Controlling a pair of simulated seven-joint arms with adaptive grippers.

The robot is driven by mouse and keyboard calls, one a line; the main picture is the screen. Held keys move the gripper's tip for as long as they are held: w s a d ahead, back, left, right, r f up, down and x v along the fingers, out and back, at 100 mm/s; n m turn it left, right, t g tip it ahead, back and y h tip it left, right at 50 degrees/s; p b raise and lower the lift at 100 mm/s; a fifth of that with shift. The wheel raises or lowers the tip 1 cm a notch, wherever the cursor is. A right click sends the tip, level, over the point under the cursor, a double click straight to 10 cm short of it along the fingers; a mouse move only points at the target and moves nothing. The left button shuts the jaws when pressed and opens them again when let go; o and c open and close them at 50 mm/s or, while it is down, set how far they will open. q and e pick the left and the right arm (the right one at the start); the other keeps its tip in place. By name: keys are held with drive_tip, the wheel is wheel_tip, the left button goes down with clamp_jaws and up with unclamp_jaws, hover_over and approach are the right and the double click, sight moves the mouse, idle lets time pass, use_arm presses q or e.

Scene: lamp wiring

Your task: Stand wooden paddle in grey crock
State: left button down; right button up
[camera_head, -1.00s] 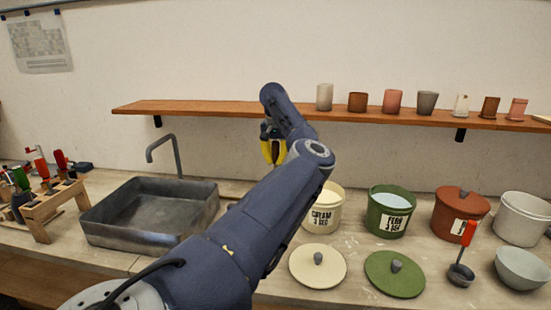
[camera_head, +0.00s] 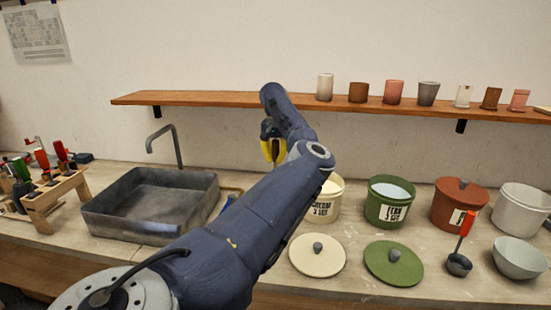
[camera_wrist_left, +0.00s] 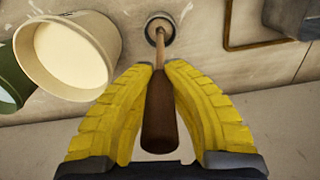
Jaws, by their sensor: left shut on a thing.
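My left gripper (camera_head: 273,151) is above the counter, behind my forearm in the head view. In the left wrist view its yellow fingers (camera_wrist_left: 163,66) are shut on the wooden paddle (camera_wrist_left: 159,112). The paddle's thick dark brown part lies between the fingers, and its thin pale shaft points away toward the counter. The small round grey crock (camera_wrist_left: 148,30) stands at the shaft's far end. The shaft's end overlaps the crock's opening; I cannot tell how deep it is inside. My arm hides the paddle and crock in the head view. My right gripper is not in view.
A cream bucket (camera_wrist_left: 100,38) stands left of the crock in the wrist view. A green bucket (camera_head: 386,216) stands further right in the head view, with lids in front. A grey sink (camera_head: 105,224) is to the left. A wooden shelf (camera_head: 220,101) with cups runs above.

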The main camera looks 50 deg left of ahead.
use_arm(q)
drive_tip(key=shift+f, duration=0.55)
idle(0.5)
drive_tip(key=c, duration=1.4)
unclamp_jaws()
drive_tip(key=shift+c, duration=0.2)
